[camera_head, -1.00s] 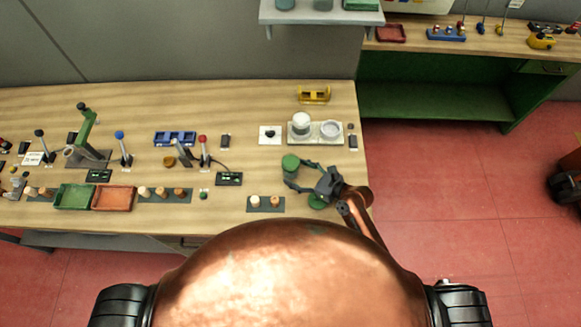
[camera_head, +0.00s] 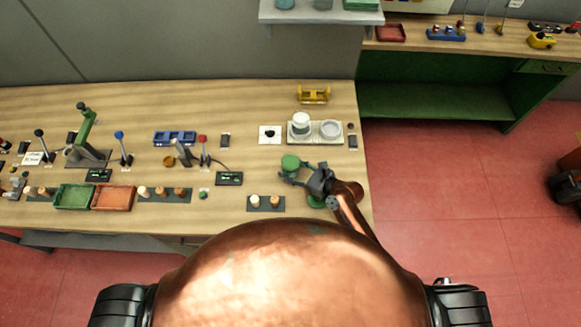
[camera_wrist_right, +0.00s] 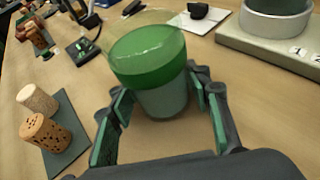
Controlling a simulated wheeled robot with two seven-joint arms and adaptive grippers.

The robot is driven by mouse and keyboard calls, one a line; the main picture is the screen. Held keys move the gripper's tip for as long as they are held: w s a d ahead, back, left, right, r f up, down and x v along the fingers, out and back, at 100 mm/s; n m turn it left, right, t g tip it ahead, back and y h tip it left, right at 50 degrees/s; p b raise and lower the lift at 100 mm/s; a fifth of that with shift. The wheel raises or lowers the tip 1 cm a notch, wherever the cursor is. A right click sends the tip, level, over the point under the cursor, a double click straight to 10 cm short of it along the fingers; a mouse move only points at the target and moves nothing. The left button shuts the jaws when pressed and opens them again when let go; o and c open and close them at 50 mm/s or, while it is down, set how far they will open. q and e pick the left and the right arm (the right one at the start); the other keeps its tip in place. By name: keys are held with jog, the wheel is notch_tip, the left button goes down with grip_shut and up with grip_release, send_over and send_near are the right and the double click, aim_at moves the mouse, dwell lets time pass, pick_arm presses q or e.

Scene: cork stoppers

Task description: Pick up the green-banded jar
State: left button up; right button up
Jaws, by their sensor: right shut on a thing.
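The green-banded jar (camera_head: 290,163), a clear cup-like jar with a wide green band, is near the right end of the workbench. It fills the middle of the right wrist view (camera_wrist_right: 150,62), looks upright, and stands between the green-padded fingers. My right gripper (camera_head: 298,171) is shut on the jar, one finger on either side of its lower part. Whether the jar's base touches the bench cannot be told. My left gripper is not in view.
A dark mat with two corks (camera_head: 264,202) lies left of the gripper. A white stand with two round places (camera_head: 316,140) is behind the jar. A green round thing (camera_head: 316,201) is partly hidden under my right wrist. The bench's right edge is close.

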jog(key=c, duration=0.6)
jog(key=shift+r, duration=0.25)
